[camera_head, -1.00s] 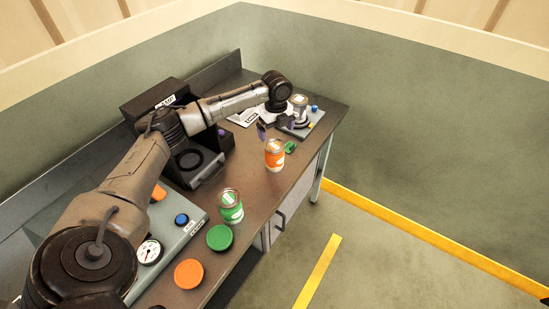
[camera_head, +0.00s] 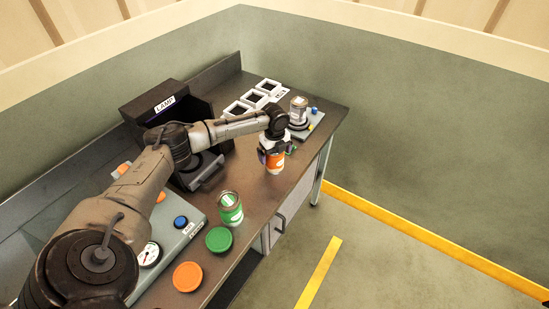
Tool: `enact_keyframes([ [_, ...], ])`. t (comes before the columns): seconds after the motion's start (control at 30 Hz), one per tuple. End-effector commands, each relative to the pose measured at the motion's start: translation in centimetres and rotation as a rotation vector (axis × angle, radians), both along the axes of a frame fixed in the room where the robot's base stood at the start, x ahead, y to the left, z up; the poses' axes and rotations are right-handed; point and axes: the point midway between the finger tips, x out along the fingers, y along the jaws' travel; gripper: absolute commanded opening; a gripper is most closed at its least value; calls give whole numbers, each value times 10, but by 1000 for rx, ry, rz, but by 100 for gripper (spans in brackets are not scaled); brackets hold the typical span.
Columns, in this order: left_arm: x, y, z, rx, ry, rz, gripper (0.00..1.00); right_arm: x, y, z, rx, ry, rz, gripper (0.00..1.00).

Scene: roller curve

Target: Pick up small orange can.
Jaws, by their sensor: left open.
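The small orange can (camera_head: 275,163) stands upright near the front edge of the bench, with an orange and white label. My left gripper (camera_head: 272,152) is at the can, its open fingers about the can's upper part. The wrist hides the can's top, and I cannot tell whether the fingers touch it. My right gripper is not in view.
A green can (camera_head: 230,208) stands nearer, beside a green lid (camera_head: 219,239) and an orange lid (camera_head: 188,276). A grey can (camera_head: 298,108) stands on a small device at the far end. A black lamp box (camera_head: 160,106) and white-framed tray (camera_head: 254,98) stand behind.

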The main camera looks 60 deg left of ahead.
Motion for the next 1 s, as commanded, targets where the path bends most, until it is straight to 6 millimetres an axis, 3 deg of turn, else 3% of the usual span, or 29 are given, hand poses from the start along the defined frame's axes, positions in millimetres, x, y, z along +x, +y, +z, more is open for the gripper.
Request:
enact_keyframes([
  [0.27,0,0,-3,1,1,0,100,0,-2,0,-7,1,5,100],
  [0.83,0,0,-3,0,1,0,48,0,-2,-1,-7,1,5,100],
  [1.0,0,0,-2,0,0,0,48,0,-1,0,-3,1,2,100],
])
